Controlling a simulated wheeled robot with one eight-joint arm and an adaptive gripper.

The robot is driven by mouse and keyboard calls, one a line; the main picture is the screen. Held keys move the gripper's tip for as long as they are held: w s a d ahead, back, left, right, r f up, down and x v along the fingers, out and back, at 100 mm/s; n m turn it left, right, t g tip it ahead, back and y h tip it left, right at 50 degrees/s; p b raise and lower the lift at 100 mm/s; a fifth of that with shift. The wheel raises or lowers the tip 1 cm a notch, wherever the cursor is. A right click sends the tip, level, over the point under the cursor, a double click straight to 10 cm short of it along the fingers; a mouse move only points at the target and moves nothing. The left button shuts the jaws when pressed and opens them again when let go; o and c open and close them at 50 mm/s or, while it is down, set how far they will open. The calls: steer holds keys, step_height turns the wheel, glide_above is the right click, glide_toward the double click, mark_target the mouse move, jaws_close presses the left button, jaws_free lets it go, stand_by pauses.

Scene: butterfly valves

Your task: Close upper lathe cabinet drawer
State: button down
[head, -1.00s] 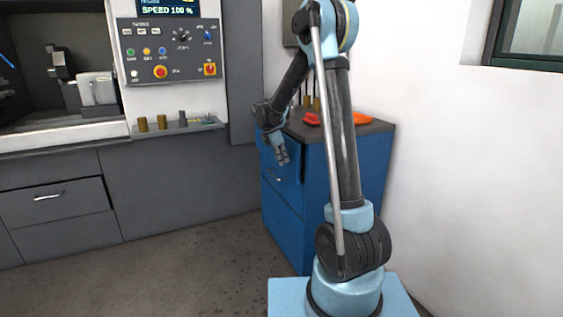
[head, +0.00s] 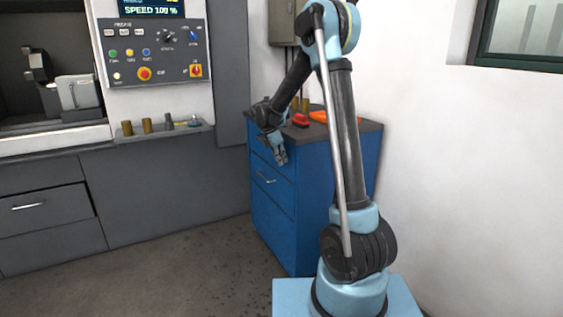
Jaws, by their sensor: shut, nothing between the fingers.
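The blue cabinet (head: 318,190) stands by the wall right of the lathe. Its upper drawer front (head: 266,154) looks about flush with the body; part of it is hidden behind my gripper. A lower drawer with a handle (head: 265,178) sits beneath and looks shut. My gripper (head: 281,160) hangs in front of the upper drawer front, fingers down, shut and empty. I cannot tell whether it touches the drawer. In the grey lathe base at left, a drawer with a handle (head: 28,207) shows a dark gap along its right edge.
The lathe control panel (head: 155,50) and a small shelf with several parts (head: 168,126) are at upper left. A red item (head: 300,120) and an orange item (head: 318,116) lie on the cabinet top. The floor (head: 175,250) ahead is clear. A white wall rises at right.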

steer(key=s+a+r, duration=0.4)
steer(key=a+r, duration=0.3)
steer(key=r, duration=0.2)
steer(key=s+d+r+m+y, duration=0.1)
steer(key=s+d+r+m, duration=0.3)
steer(key=s+d, duration=0.55)
steer(key=s+d+f+m+y, duration=0.1)
steer(key=s+d+f+m, duration=0.1)
steer(key=s+d+m, duration=0.75)
steer(key=s+d+f+m, duration=0.1)
steer(key=s+f+m, duration=0.2)
steer(key=s, duration=0.4)
steer(key=s+d+f+m+y, duration=0.1)
steer(key=s+f+m, duration=0.2)
steer(key=s+f, duration=0.2)
steer(key=s+d+f+m+y, duration=0.1)
steer(key=s+f+m, duration=0.2)
steer(key=s, duration=0.6)
steer(key=shift+s+d+f, duration=0.25)
steer(key=shift+s+f, duration=0.05)
steer(key=shift+f, duration=0.55)
